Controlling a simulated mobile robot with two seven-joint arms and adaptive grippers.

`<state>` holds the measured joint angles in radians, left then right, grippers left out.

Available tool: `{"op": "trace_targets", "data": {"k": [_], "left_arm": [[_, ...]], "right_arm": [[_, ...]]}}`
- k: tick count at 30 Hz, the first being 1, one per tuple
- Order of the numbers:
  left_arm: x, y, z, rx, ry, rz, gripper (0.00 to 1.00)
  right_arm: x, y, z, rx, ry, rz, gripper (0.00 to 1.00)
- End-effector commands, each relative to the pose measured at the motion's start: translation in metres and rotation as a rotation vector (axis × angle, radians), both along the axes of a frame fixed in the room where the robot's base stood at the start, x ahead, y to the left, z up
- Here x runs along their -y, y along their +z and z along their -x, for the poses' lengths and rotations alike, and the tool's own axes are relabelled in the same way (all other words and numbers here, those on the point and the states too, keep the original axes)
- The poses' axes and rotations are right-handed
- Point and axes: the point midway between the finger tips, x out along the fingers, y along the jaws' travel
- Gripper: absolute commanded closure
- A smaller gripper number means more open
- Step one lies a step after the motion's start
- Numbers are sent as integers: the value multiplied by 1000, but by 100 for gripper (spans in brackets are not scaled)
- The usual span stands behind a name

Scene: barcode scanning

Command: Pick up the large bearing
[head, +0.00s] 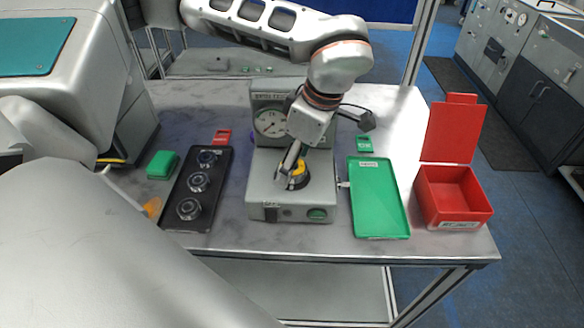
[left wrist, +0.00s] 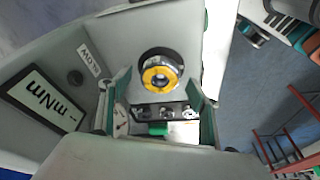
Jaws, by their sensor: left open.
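A black tray (head: 172,218) on the table holds three metal ring-shaped bearings in a row. The nearest bearing (head: 189,208) looks the largest, the middle bearing (head: 198,182) and far bearing (head: 207,158) smaller. My left gripper (head: 287,171) is away from the tray, over the grey testing machine (head: 260,195), at its round fitting with a yellow ring (head: 299,169). In the left wrist view my left gripper (left wrist: 160,92) has its fingers apart, with the yellow-ringed fitting (left wrist: 147,78) beyond them. I cannot tell whether the fitting carries a bearing. My right gripper is out of view.
A green tray (head: 378,205) and an open red bin (head: 454,187) stand right of the machine. A green block (head: 161,165) and a red tag (head: 221,137) lie near the black tray. The machine's dial (head: 270,122) rises behind the gripper. The table's front edge is clear.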

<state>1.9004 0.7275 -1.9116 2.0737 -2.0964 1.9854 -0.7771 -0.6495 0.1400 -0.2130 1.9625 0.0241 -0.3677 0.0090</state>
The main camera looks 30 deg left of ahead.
Motion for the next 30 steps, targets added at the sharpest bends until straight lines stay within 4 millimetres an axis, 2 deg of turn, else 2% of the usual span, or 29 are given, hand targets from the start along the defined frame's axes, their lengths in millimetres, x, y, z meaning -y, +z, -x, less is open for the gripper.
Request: {"op": "trace_targets", "data": {"k": [8,9,14,15,25,30], "left_arm": [[-1,-4,0,2,-1,1,38],[-1,-4,0,1,-1,1,43],[-1,-4,0,1,-1,1,85],[-1,-4,0,1,-1,1,87],[-1,-2,0,2,-1,1,87],[-1,10,-1,3,-1,1,87]], "right_arm": [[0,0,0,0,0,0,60],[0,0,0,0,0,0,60],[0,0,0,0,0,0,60],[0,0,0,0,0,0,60],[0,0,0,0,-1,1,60],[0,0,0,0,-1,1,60]]}}
